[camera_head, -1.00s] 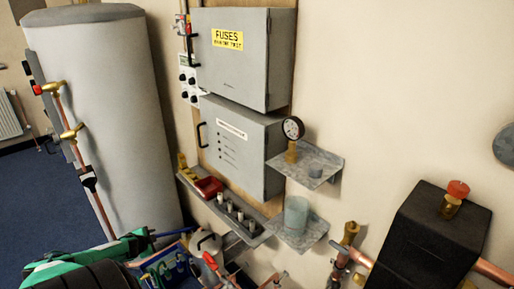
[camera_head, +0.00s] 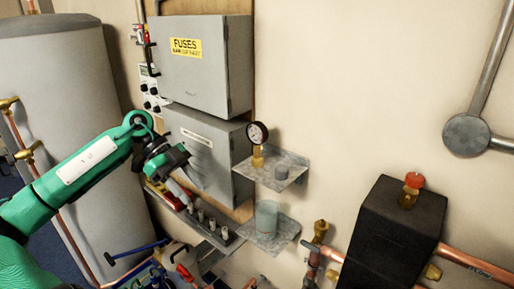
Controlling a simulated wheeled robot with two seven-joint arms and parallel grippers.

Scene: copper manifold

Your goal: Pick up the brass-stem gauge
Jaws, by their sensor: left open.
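The brass-stem gauge (camera_head: 257,136) has a round white dial with a black rim on a short brass stem. It stands upright on the upper grey wall shelf (camera_head: 294,180), at its left side. My left gripper (camera_head: 183,194) is open, left of the gauge and apart from it, in front of the lower grey box. Its fingers are small and partly hidden by the wrist. My right gripper is out of view.
A lower shelf (camera_head: 282,235) holds a translucent cup (camera_head: 267,216). Grey fuse boxes (camera_head: 208,65) are behind at left. A ledge with several fittings (camera_head: 212,224) runs below. A black box (camera_head: 395,235) with copper pipes is at right.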

